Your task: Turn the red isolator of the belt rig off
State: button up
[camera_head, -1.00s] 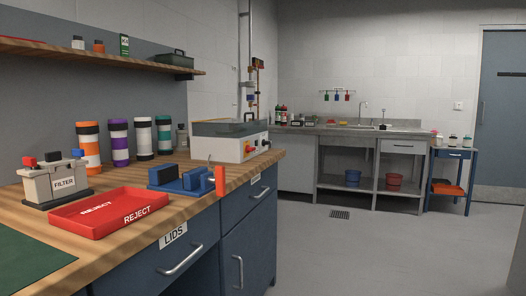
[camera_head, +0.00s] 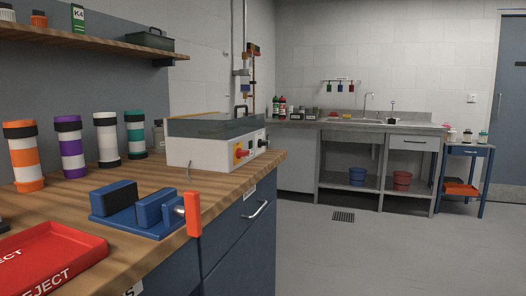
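Whether this machine is the belt rig is not labelled in view. My gripper is not in view.
A blue fixture (camera_head: 128,207) with an upright orange handle (camera_head: 193,214) sits near the bench's front edge, before the machine. A red reject tray (camera_head: 50,255) and several banded tubes (camera_head: 72,147) are at left. The grey floor (camera_head: 370,255) at right is clear.

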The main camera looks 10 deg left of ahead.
aim_at(239, 153)
jog(key=u, duration=0.25)
jog(key=i, duration=0.6)
jog(key=u, duration=0.85)
jog(key=i, duration=0.35)
jog(key=u, duration=0.35)
